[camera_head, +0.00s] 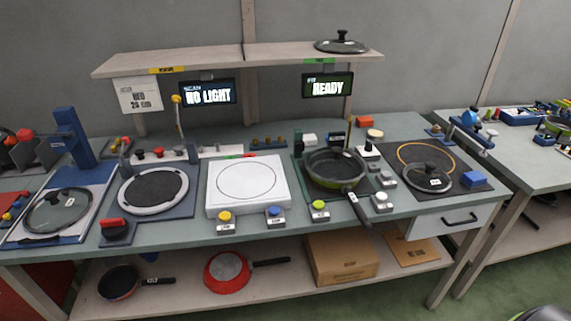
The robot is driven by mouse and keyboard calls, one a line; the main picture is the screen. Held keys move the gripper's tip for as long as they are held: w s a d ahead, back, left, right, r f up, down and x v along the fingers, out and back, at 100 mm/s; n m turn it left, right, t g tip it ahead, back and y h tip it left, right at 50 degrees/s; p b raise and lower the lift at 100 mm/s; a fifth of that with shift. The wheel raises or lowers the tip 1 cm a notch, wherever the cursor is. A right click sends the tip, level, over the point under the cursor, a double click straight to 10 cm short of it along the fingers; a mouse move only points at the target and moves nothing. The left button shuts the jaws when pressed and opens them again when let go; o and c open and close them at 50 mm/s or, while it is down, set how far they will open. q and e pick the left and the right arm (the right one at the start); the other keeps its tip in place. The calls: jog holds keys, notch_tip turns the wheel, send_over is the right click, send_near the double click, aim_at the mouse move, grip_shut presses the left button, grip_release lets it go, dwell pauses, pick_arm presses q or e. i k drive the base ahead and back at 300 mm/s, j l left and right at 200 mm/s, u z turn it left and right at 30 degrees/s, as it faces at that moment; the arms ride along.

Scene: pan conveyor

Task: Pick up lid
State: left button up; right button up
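Three lids show. A dark lid with a black knob (342,45) lies on the upper wooden shelf at the right end. A glass lid (428,178) lies on the dark board at the right of the bench, below an orange ring. Another glass lid (58,212) lies on the blue-edged station at the far left. A black and green frying pan (335,171) sits uncovered on the station right of centre, its handle pointing toward the front edge. Neither of my grippers is in view.
A white square plate (248,201) and a round grey-ringed pad (153,189) occupy the bench middle. Coloured buttons line the front. The upper shelf (200,60) overhangs the back. Pans (227,271) and a cardboard box (341,259) are underneath. Another table (520,160) stands right.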

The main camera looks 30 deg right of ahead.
aim_at(337, 165)
jog(key=z, duration=1.15)
jog(key=u, duration=0.1)
